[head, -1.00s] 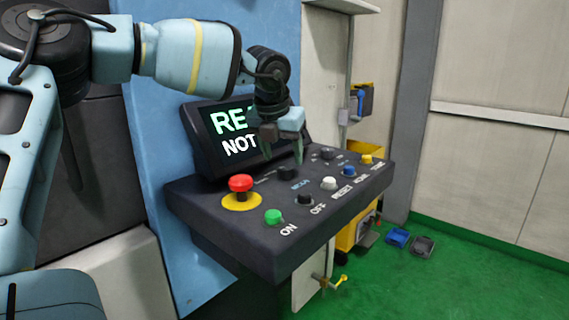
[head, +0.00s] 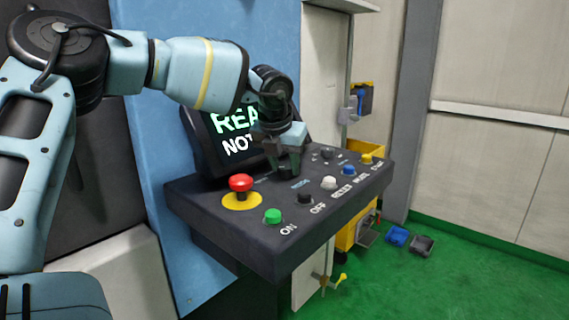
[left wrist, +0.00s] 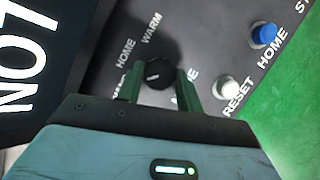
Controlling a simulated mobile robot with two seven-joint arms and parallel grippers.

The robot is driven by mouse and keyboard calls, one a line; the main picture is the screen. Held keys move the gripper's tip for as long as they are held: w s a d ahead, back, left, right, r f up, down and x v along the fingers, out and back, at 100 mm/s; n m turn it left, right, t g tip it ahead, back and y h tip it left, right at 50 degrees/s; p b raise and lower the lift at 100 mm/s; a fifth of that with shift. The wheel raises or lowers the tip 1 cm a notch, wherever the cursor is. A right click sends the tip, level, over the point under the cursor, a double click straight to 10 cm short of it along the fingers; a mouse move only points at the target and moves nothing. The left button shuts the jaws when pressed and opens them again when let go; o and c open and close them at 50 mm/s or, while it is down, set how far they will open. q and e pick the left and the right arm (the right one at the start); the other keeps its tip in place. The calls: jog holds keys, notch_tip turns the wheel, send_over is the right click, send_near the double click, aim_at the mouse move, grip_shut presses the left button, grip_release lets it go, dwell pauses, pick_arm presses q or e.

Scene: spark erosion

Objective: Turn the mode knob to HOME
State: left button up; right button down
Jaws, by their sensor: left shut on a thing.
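The mode knob (left wrist: 157,73) is a round black knob with a light pointer mark. In the left wrist view it sits between the two green fingers of my left gripper (left wrist: 160,84). The labels WARM and HOME are printed beside it on the far side; other lettering is partly covered. In the head view the knob (head: 287,173) is partly hidden under my left gripper (head: 288,166), which points down at the dark control panel (head: 225,215). The fingers are shut on the knob. My right gripper is not in view.
A red mushroom button (head: 240,183) on a yellow base and a green ON button (head: 273,216) stand left of the knob. Black OFF (head: 305,198), white RESET (head: 329,183) and blue (head: 349,170) buttons line the front. A screen (head: 232,133) stands close behind the gripper.

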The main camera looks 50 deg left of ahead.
pick_arm(q)
jog(key=shift+m, duration=0.3)
jog(key=m+h+b, duration=0.1)
jog(key=m, duration=0.2)
jog(key=shift+a+m+h, duration=0.15)
jog(key=shift+m+h, duration=0.15)
jog(key=shift+a+m+h, duration=0.15)
jog(key=shift+m+h, duration=0.65)
jog(key=shift+m, duration=1.4)
jog(key=o, duration=1)
